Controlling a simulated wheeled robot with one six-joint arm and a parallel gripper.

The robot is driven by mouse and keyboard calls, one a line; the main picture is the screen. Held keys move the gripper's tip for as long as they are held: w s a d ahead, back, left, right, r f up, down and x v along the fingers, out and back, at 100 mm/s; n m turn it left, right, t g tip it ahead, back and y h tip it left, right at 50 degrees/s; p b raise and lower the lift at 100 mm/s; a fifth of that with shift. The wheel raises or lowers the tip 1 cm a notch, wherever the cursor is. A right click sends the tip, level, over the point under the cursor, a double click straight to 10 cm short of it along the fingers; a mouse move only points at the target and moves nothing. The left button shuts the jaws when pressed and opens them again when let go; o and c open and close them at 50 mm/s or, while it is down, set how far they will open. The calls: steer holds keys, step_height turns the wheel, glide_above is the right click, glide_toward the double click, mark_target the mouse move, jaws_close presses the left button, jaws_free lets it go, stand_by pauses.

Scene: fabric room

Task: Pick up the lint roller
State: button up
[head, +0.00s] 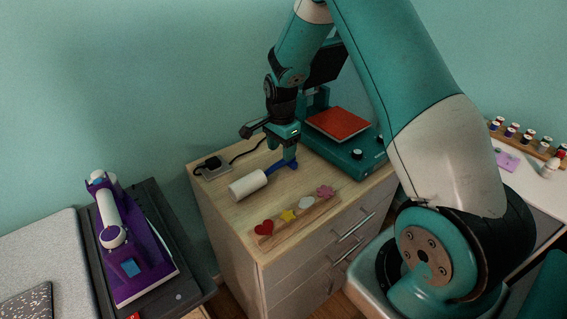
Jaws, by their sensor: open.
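The lint roller lies on top of the wooden drawer cabinet (227,217) in the head view. Its white roll (248,185) points toward the lower left, and its blue handle (277,167) extends to the upper right. My gripper (287,155) points down at the handle end of the roller, open. Its fingertips are small and partly merge with the handle, so I cannot tell whether they are around it or just above it.
A teal heat press (357,165) with a red pad stands behind right on the cabinet. A strip with heart, star and flower shapes (293,215) lies at the front edge. A power socket (211,168) with a cable sits back left. A purple iron-like machine (128,250) stands left.

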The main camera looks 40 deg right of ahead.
mark_target(278, 168)
steer(key=shift+f+p, duration=0.4)
steer(key=shift+f, duration=2)
jaws_close()
steer(key=shift+r, duration=0.15)
